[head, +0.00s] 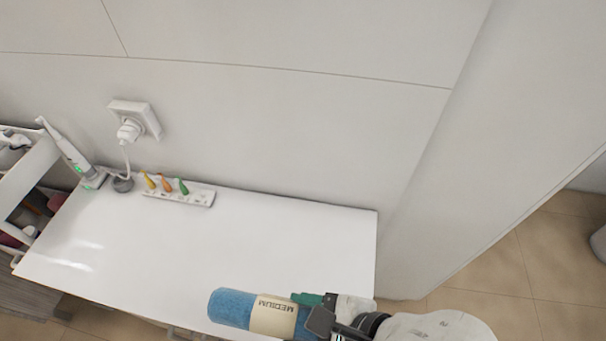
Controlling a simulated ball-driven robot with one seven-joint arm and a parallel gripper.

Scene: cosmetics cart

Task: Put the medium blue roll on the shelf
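The medium blue roll (231,308) has a cream band marked "MEDIUM" and lies on its side near the bottom of the head view. My gripper (312,318) is at its right end, with dark and green finger parts against the roll. The gripper appears shut on that end, though the fingertips are partly hidden. The roll is over the front right part of the white shelf (200,255); I cannot tell whether it touches the surface.
A tray with several small coloured brushes (180,191) stands at the shelf's back. An electric toothbrush (66,148) stands at the back left, by a plugged-in cord (128,155). A cart (22,190) is at the left. The shelf's middle is clear.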

